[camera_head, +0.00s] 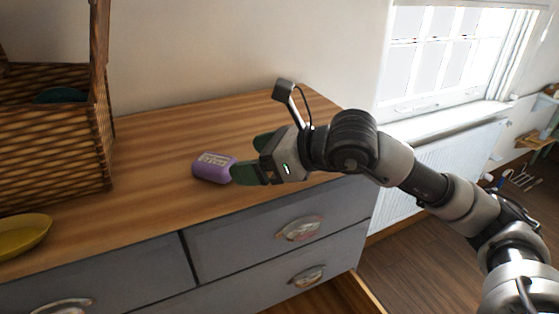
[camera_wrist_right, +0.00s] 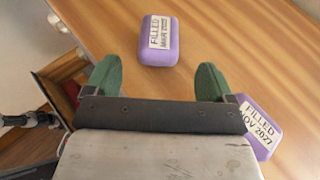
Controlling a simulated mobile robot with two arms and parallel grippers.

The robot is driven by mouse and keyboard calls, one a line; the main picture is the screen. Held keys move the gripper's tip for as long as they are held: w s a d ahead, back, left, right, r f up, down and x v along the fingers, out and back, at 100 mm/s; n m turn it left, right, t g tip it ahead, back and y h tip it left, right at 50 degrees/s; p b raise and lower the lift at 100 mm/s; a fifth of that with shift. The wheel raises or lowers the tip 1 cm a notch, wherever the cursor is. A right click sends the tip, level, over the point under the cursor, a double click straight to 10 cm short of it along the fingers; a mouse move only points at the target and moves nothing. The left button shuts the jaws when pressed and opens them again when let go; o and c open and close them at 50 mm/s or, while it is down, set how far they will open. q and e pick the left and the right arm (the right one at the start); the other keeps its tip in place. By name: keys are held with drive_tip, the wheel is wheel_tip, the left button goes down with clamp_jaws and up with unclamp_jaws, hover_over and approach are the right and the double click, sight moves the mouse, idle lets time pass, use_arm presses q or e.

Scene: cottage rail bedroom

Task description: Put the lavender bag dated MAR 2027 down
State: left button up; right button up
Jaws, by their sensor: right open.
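The purple lavender bag (camera_head: 213,168) lies on the wooden dresser top, just off the fingertips of my right gripper (camera_head: 249,160). In the right wrist view this purple bag (camera_wrist_right: 160,42) lies ahead of the two green fingers, with a white label reading FILLED and MAR; the year is hard to read. My right gripper is open, with bare wood between its fingers, and is apart from the bag. A second purple bag (camera_wrist_right: 262,132), labelled FILLED NOV 2027, lies beside the right-hand finger in the wrist view. It appears hidden behind my gripper in the head view. My left gripper is out of view.
A wicker basket (camera_head: 50,150) stands at the left on the dresser top (camera_head: 150,135), with a yellow dish (camera_head: 22,235) in front of it. Bare wood lies between basket and bag. The dresser's front edge is close below the gripper. A window (camera_head: 450,55) is at the right.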

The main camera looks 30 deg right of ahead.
drive_tip(key=shift+b+v, duration=0.75)
drive_tip(key=shift+v, duration=2.15)
